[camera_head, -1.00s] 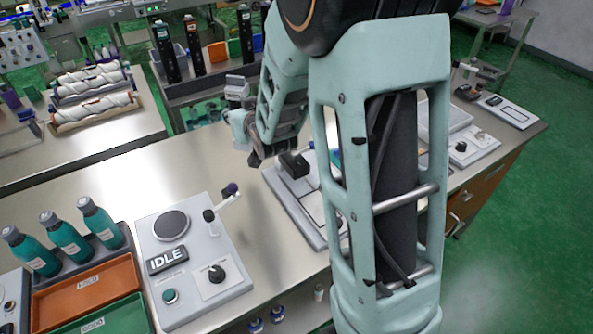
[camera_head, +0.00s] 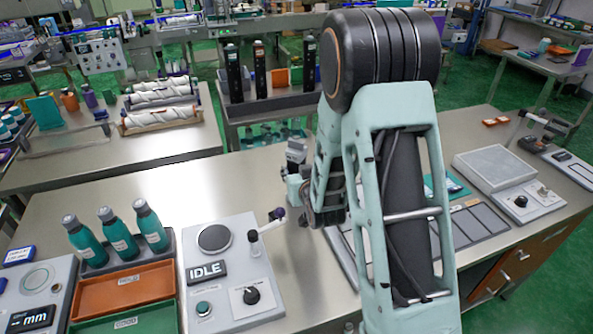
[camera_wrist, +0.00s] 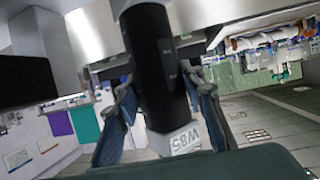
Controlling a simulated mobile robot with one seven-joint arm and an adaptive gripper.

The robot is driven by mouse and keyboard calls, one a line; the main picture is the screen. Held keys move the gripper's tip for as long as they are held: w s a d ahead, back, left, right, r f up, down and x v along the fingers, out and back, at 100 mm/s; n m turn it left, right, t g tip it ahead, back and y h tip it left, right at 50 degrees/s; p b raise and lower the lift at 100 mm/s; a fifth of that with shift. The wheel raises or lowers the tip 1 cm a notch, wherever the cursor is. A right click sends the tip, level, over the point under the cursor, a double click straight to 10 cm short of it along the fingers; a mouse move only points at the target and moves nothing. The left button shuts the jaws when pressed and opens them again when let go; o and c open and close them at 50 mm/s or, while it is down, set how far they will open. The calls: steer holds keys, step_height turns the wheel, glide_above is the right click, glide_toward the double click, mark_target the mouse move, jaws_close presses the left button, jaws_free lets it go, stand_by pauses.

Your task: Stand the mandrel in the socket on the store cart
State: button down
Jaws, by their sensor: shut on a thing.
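The mandrel (camera_wrist: 158,70) is a black cylinder with a white end marked W85, seen in the wrist view. My gripper (camera_wrist: 160,105) is shut on it, with one finger on each side. In the head view my gripper (camera_head: 298,190) is over the bench, partly behind my arm, and I cannot make out the held mandrel there. The store cart (camera_head: 240,112) stands behind the bench. Several black cylinders stand upright on it, including a left one (camera_head: 233,72) and a right one (camera_head: 309,65). I cannot make out an empty socket; my arm hides the cart's right part.
The steel bench (camera_head: 130,205) holds a control box (camera_head: 225,270) with an IDLE display, teal bottles (camera_head: 118,235) and an orange tray (camera_head: 125,288). A grey plate unit (camera_head: 495,168) is at right. A side table (camera_head: 150,150) carries white rolls. The bench's back-left area is clear.

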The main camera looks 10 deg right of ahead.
steer(key=shift+f, duration=0.15)
steer(key=c, duration=1.3)
jaws_free()
steer(key=shift+o, duration=0.2)
